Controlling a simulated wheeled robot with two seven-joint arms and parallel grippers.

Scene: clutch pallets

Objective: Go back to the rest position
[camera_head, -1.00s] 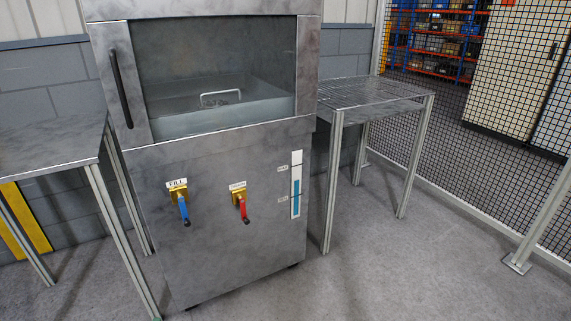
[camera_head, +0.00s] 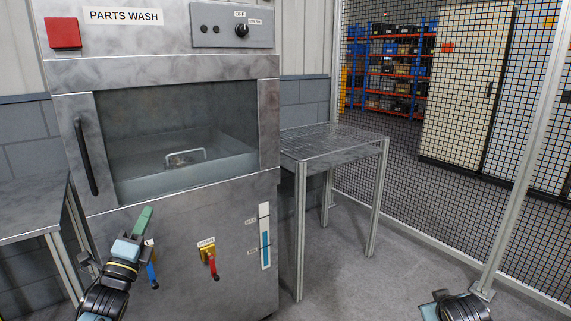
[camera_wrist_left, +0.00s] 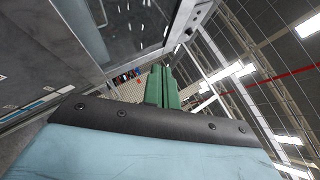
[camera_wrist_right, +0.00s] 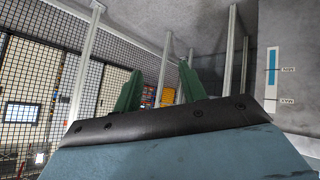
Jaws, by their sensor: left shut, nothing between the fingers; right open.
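My left gripper (camera_head: 143,220) is in the lower left of the head view, in front of the parts washer (camera_head: 170,75). Its green fingers are closed together and empty, as the left wrist view (camera_wrist_left: 162,86) shows. In the head view it partly covers the blue-handled valve (camera_head: 152,272). My right arm shows at the bottom right of the head view, with its fingers out of sight there. In the right wrist view my right gripper (camera_wrist_right: 157,85) has its two green fingers apart with nothing between them.
A wire-topped metal table (camera_head: 340,143) stands right of the washer, and another metal table (camera_head: 30,205) stands at the left. A red-handled valve (camera_head: 210,262) and a level gauge (camera_head: 265,236) are on the washer front. Mesh fencing (camera_head: 420,200) runs along the right.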

